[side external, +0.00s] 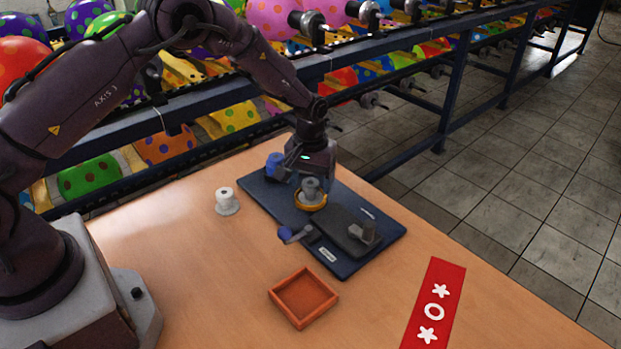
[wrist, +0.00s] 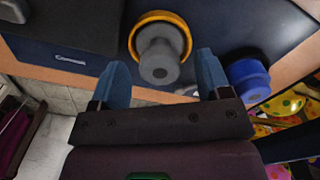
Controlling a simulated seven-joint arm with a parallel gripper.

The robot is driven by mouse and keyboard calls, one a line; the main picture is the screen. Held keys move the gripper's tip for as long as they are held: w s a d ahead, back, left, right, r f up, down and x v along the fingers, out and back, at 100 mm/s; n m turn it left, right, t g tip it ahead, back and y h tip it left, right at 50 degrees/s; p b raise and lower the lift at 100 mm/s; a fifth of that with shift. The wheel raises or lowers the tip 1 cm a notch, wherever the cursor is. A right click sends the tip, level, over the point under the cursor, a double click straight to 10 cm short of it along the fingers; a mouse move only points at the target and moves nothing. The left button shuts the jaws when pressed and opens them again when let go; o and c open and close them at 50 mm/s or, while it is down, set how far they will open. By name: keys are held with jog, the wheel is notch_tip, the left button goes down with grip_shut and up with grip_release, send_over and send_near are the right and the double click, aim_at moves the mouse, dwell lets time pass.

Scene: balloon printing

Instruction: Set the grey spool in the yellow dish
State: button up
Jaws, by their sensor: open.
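The grey spool (side external: 311,186) stands upright in the yellow dish (side external: 311,207) on the dark blue board. In the wrist view the spool (wrist: 159,66) shows with the dish's yellow rim (wrist: 184,27) around its base. My gripper (side external: 312,170) is just behind and above the spool in the side external view. In the wrist view my gripper (wrist: 160,64) is open, its two blue fingers apart on either side of the spool, with visible gaps. The fingertips' exact height against the spool is hard to tell.
The dark blue board (side external: 343,262) carries a blue knob (side external: 275,162), a blue-ended lever (side external: 287,233) and a dark raised block (side external: 340,228). A white spool (side external: 226,200), an orange tray (side external: 316,313) and a red strip (side external: 447,278) lie around it. Balloon racks stand behind.

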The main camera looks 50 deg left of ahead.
jog(key=shift+r, duration=0.1)
notch_tip(320, 180, up, 13)
jog(key=s+r+m+t, duration=0.2)
jog(key=s+r, duration=0.3)
jog(key=s, duration=0.4)
jog(key=s+d+r+m+t, duration=0.1)
jog(key=s+r+m, duration=0.1)
jog(key=s+r, duration=0.4)
jog(key=s+r+m+t, duration=0.2)
jog(key=s+r, duration=0.4)
jog(key=s, duration=0.8)
jog(key=shift+s+d+t, duration=0.2)
jog(key=shift+d+t, duration=0.05)
jog(key=shift+t, duration=0.05)
jog(key=shift+c, duration=0.3)
